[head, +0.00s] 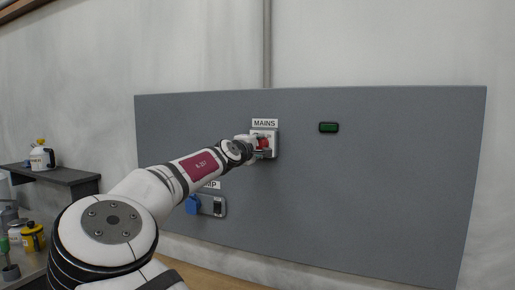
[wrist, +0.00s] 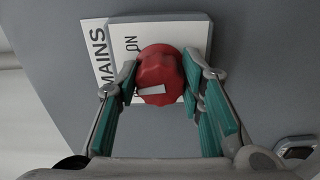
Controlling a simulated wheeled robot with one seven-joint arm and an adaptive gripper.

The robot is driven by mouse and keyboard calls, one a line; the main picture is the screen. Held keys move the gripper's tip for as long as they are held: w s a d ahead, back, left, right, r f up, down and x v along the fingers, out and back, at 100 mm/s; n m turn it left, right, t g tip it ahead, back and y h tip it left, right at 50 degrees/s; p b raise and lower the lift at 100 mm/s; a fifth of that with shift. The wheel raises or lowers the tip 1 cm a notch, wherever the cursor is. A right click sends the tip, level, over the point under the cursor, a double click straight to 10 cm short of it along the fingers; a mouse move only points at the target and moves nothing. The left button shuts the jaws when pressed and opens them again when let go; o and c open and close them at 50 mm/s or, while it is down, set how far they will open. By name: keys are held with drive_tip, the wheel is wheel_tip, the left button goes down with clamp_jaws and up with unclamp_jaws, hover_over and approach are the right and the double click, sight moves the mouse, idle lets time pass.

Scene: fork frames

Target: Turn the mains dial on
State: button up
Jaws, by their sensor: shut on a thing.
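The mains dial (wrist: 160,68) is a red knob with a white pointer mark, on a light plate lettered ON in the wrist view. In that view its pointer lies nearly level, toward the left. In the head view the red dial (head: 263,143) shows partly behind my gripper (head: 262,152), under the MAINS label (head: 264,123). My gripper also shows in the wrist view (wrist: 160,82), its green-padded fingers on both sides of the dial and shut on it. The rest of the plate's lettering is hidden.
A dark green indicator (head: 328,127) sits on the grey panel (head: 390,190) to the right. A blue socket (head: 193,204) is below left, near my arm. A shelf (head: 62,176) with a container stands at far left. The panel's right side is clear.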

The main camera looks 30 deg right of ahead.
drive_tip(key=m, duration=0.2)
drive_tip(key=m+b, duration=0.1)
drive_tip(key=m, duration=0.2)
drive_tip(key=shift+f+m, duration=0.2)
drive_tip(key=shift+m, duration=0.1)
drive_tip(key=m+b, duration=0.2)
drive_tip(key=m, duration=0.3)
idle(0.4)
drive_tip(key=o, duration=1.2)
drive_tip(key=shift+c, duration=0.2)
drive_tip(key=shift+a, duration=0.15)
drive_tip(key=v, duration=1.1)
drive_tip(key=shift+s+a, duration=0.25)
drive_tip(key=shift+s, duration=0.05)
